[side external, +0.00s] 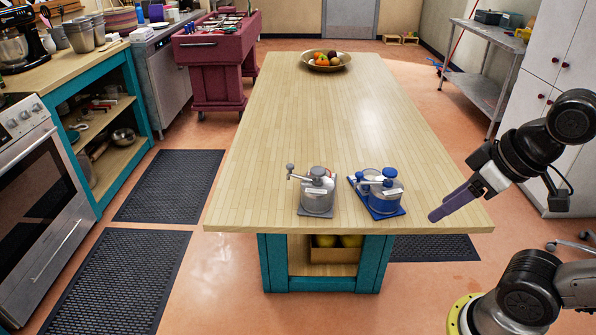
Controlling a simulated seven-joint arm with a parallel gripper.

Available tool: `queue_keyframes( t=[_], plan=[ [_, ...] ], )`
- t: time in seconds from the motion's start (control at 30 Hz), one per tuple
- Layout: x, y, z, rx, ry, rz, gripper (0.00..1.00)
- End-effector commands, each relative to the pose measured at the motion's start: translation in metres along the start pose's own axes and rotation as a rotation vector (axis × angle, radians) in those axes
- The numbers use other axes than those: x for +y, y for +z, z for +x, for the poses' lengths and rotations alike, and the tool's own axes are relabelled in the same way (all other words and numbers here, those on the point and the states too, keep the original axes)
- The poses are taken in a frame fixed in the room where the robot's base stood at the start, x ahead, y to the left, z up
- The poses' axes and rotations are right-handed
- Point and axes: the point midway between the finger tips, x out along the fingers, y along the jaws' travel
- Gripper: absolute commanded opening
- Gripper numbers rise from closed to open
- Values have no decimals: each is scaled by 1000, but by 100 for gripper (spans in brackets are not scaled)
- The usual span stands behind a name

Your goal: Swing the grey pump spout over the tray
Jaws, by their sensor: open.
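The grey pump (317,190) stands on its flat grey tray (303,212) near the front edge of the wooden table. Its grey spout (299,176) points to the left, and a small knob tops it at the spout's outer end. A blue pump (384,192) stands on a blue tray (402,212) just to its right, its arm also pointing left. My gripper (436,216) is at the table's right front, right of both pumps and apart from them. Its purple fingers point left and down, overlapping in this view, and nothing shows between them.
The wooden table (310,115) is mostly clear behind the pumps. A fruit bowl (326,66) sits at its far end. A box of yellow fruit (335,254) is on the shelf below. An oven (40,200) stands left and a metal cart (480,92) right.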

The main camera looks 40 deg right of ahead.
Motion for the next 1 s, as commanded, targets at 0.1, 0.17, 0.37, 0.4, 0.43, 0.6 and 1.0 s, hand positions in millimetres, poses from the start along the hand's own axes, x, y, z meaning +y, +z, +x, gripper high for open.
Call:
queue_keyframes(
  t=[0.1,0.17,0.37,0.4,0.43,0.6,1.0],
  plan=[
    [0,6,-4,-37,-1,-18,54],
    [0,-3,-17,-31,-1,-31,54],
    [0,-60,-62,-55,-4,-79,54],
    [0,-75,-69,-67,-5,-88,54],
    [-1,-86,-74,-76,-6,-96,54],
    [-2,-152,-92,-139,-14,-138,54],
    [-10,-288,-53,-290,-38,-213,54]
  ],
)
